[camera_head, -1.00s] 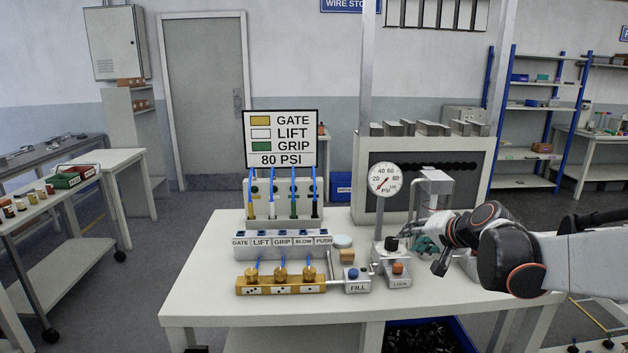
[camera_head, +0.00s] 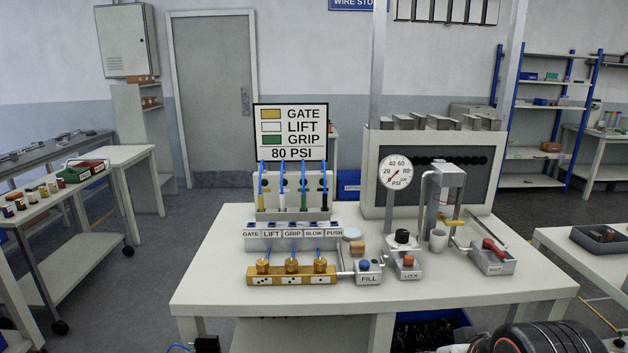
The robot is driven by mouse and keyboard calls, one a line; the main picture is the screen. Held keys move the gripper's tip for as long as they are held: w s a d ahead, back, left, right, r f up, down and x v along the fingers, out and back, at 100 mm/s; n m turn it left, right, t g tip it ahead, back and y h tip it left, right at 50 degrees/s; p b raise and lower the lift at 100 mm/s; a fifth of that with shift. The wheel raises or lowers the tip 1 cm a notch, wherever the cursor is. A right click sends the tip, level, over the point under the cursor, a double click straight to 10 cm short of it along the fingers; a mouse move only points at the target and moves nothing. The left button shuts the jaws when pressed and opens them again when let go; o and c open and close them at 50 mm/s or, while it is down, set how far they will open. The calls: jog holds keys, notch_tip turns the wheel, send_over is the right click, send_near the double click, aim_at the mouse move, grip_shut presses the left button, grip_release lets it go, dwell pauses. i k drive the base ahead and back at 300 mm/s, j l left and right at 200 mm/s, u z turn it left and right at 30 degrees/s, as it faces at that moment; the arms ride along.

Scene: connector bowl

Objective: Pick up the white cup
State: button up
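A small white cup (camera_head: 437,240) stands upright on the white workbench (camera_head: 240,318). It is right of the black-knobbed valve block (camera_head: 403,243) and in front of the grey post-like fixture (camera_head: 446,185). Nothing touches the cup from above, and its rim and front are in plain view. Only a dark rounded part of my arm shows at the bottom right edge. My gripper's fingers are not visible.
The pressure gauge (camera_head: 396,172) and the LOCK block (camera_head: 408,268) stand left of the cup. A red-handled grey box (camera_head: 493,258) is to its right, with a yellow lever (camera_head: 452,221) close by. The bench's front right is clear.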

aim_at(437, 241)
jog(key=i+j+z, duration=0.7)
jog(key=i+j, duration=0.2)
jog(key=i+j+z, duration=0.35)
jog(key=j, duration=0.25)
jog(key=l+z, duration=0.1)
jog(key=l, duration=0.15)
